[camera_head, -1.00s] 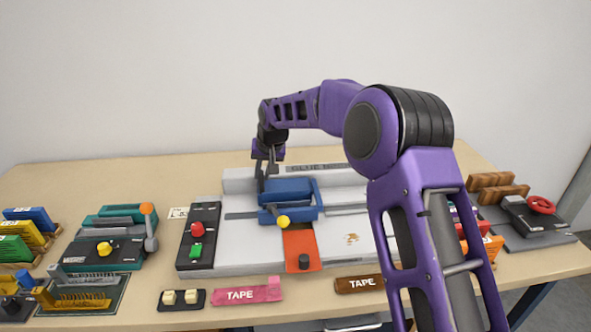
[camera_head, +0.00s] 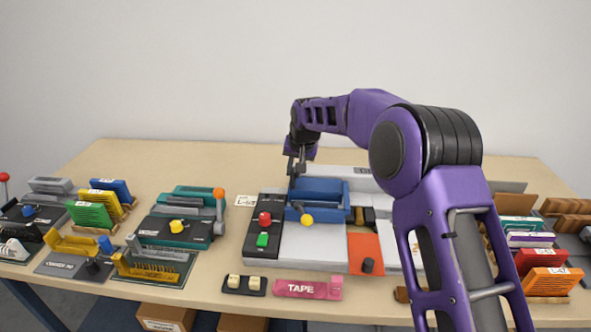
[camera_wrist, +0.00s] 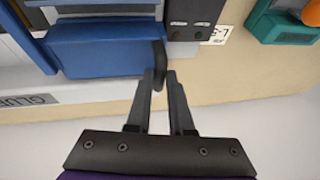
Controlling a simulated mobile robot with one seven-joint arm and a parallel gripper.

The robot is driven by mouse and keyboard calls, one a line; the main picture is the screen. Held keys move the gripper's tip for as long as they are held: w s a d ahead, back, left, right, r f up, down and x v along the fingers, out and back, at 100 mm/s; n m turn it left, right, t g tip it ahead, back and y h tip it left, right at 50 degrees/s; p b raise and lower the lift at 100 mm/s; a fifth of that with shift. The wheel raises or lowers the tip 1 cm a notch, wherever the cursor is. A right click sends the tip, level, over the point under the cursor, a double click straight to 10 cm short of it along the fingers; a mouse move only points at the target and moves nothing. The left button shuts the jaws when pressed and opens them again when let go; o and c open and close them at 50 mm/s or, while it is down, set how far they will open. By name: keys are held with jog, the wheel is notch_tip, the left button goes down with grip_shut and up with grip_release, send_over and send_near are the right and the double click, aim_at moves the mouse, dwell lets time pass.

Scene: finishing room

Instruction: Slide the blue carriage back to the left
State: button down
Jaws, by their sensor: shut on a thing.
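The blue carriage (camera_head: 319,199) sits on the pale machine bed (camera_head: 322,243), at its left end close to the black button panel (camera_head: 262,228). A yellow knob (camera_head: 307,220) is on its front. My gripper (camera_head: 297,168) is at the carriage's rear left corner. In the wrist view, my gripper (camera_wrist: 162,75) has its fingers close together around a dark upright handle (camera_wrist: 159,62) at the edge of the blue carriage (camera_wrist: 100,48). The exact contact is partly hidden by the fingers.
The button panel carries a red button (camera_head: 265,218) and a green one (camera_head: 262,240). A teal device (camera_head: 180,228) with an orange-topped lever (camera_head: 219,200) stands left of the machine. A pink tape box (camera_head: 305,289) lies in front.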

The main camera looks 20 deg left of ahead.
jog(key=shift+s+a+r, duration=0.1)
jog(key=shift+a+r, duration=0.05)
jog(key=shift+a, duration=0.1)
jog(key=c, duration=0.8)
grip_release()
jog(key=shift+a, duration=0.1)
jog(key=shift+d+r, duration=0.15)
jog(key=shift+d, duration=0.05)
jog(key=v, duration=1.7)
